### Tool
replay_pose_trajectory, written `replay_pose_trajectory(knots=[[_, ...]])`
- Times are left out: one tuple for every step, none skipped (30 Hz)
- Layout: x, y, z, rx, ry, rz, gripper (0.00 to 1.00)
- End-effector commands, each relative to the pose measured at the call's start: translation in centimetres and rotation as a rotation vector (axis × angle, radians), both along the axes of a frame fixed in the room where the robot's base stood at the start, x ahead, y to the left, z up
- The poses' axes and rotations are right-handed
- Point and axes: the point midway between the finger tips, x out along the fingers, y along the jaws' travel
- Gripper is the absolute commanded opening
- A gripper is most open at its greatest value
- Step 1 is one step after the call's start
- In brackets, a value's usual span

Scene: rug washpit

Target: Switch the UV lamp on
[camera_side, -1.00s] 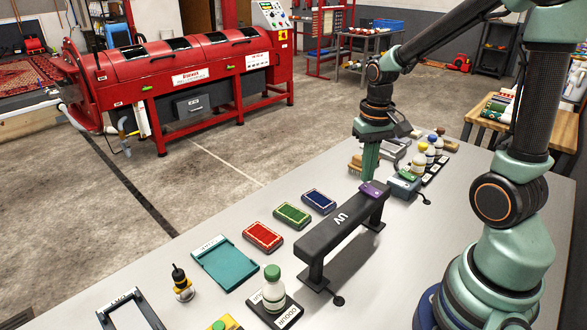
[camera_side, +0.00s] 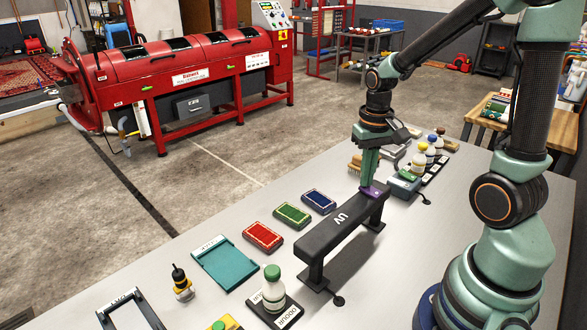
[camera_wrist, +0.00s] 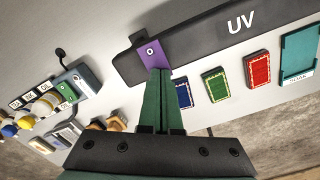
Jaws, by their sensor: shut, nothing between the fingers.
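The UV lamp (camera_side: 335,229) is a long dark bar on two legs, marked "UV", standing on the grey table. It crosses the top of the wrist view (camera_wrist: 205,42). A purple switch block (camera_side: 376,191) sits at its far end and shows in the wrist view (camera_wrist: 150,52) with a small round white mark. My gripper (camera_side: 368,184) is shut and empty, pointing down. Its green fingertips (camera_wrist: 159,72) are at the edge of the purple block; I cannot tell whether they press it. No glow shows under the lamp.
Blue (camera_side: 319,201), green (camera_side: 292,215) and red (camera_side: 263,236) rug samples lie left of the lamp, near a teal tray (camera_side: 225,263). A green-capped bottle (camera_side: 273,290) stands in front. A grey-blue box (camera_side: 404,186) and several bottles (camera_side: 420,158) stand beyond the lamp.

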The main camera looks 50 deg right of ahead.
Motion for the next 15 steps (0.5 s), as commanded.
replay_pose_trajectory(knots=[[-0.03,0.01,-0.1,0.0,0.001,0.0,0.0],[-0.03,0.01,-0.15,0.0,0.001,0.0,0.0],[-0.03,0.01,-0.21,0.0,0.001,0.0,0.0],[-0.03,0.01,-0.25,0.0,0.001,0.0,0.0],[-0.04,0.01,-0.29,0.0,0.001,0.0,0.0],[-0.04,0.01,-0.35,0.0,0.001,0.0,0.0],[-0.05,0.02,-0.39,0.001,0.002,0.0,0.0],[-0.05,0.02,-0.43,0.001,0.002,0.0,0.0],[-0.05,0.02,-0.44,0.0,0.001,0.0,0.0],[-0.05,0.02,-0.41,0.0,0.001,0.0,0.0],[-0.04,0.01,-0.37,0.0,0.001,0.0,0.0],[-0.03,0.01,-0.24,0.0,0.001,0.0,0.0],[-0.01,0.0,-0.09,0.0,0.0,0.0,0.0],[0.0,0.0,0.09,0.0,0.0,0.0,0.0],[0.02,-0.01,0.39,0.0,-0.001,0.0,0.0]])
